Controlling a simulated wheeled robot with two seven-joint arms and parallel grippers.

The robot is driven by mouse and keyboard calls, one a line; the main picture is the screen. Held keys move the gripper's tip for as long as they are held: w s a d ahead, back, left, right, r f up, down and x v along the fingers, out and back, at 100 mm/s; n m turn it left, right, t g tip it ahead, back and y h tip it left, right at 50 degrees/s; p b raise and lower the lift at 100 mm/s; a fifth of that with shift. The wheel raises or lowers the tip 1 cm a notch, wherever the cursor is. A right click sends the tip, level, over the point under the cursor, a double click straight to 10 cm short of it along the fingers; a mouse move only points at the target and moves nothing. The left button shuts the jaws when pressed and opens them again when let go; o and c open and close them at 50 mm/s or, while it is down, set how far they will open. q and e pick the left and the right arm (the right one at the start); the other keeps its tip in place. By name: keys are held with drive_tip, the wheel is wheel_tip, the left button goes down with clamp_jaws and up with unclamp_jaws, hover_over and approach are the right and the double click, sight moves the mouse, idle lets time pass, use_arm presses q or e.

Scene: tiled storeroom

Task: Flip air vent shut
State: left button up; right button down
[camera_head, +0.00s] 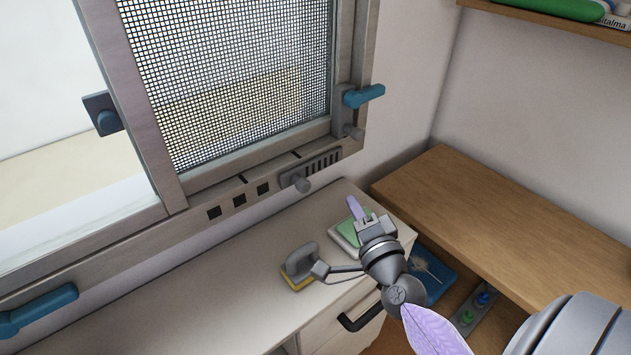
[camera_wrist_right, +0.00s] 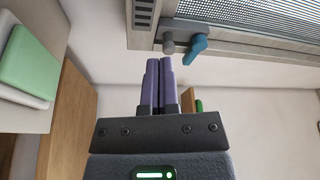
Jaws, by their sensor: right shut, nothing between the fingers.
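The air vent is set in the lower window frame. Part of the slotted plate (camera_wrist_right: 143,14) shows at the top of the right wrist view. My right gripper (camera_head: 354,206) has purple fingers, shut and empty. It is above the cabinet's right end, below and to the right of the vent, apart from it. The closed fingers (camera_wrist_right: 158,64) also show in the wrist view. My left gripper is out of view.
A blue window handle (camera_head: 363,95) and a second grey knob (camera_head: 353,131) are on the frame's right corner. The white cabinet (camera_head: 225,285) is below, with a green-and-white item (camera_head: 340,236) near my gripper. A wooden shelf (camera_head: 500,215) stands right.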

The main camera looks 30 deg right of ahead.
drive_tip(key=shift+w, duration=0.1)
approach(309, 166)
drive_tip(key=w+d+r, duration=0.2)
drive_tip(key=w+d, duration=0.3)
drive_tip(key=a, duration=0.1)
drive_tip(key=a+f, duration=0.1)
drive_tip(key=a, duration=0.1)
drive_tip(key=shift+f, duration=0.15)
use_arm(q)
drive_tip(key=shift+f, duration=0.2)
use_arm(e)
drive_tip(key=shift+a+f, duration=0.15)
drive_tip(key=shift+a, duration=0.25)
